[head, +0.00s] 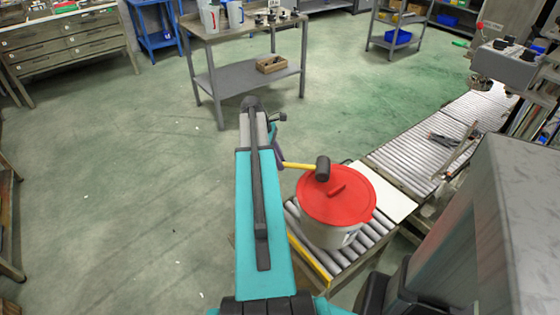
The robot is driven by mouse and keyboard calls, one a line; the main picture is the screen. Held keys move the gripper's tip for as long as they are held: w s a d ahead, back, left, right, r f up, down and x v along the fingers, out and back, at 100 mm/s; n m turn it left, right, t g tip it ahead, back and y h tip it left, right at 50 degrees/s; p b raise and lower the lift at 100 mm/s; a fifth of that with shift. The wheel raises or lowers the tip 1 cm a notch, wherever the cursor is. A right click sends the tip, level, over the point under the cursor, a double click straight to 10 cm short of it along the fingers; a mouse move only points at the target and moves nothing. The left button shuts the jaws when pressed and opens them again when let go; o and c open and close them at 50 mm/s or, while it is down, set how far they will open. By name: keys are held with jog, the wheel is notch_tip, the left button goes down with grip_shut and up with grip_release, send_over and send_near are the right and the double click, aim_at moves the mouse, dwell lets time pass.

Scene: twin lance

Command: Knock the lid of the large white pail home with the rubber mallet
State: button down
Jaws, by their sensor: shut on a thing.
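The large white pail (327,236) stands on the near end of a roller conveyor. Its red lid (353,204) lies on top, with a raised red bar across it. I cannot tell whether the lid is fully seated. My gripper (276,160) is at the end of my teal arm, left of the pail, and is shut on the yellow handle of the rubber mallet (300,166). The mallet's dark head (322,169) is over or at the lid's far left edge. I cannot tell whether it touches the lid. My arm partly hides the gripper.
The roller conveyor (415,158) runs to the far right, with a pale board (393,200) just behind the pail. A grey machine is close at the right. A grey table (240,75) with pitchers stands at the back. The green floor at left is clear.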

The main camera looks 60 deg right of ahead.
jog(key=shift+f, duration=0.1)
jog(key=shift+f, duration=1.2)
jog(key=shift+r, duration=0.15)
jog(key=shift+r+p, duration=1.85)
jog(key=shift+r, duration=0.3)
jog(key=shift+r+p, duration=2.1)
jog(key=shift+r, duration=0.4)
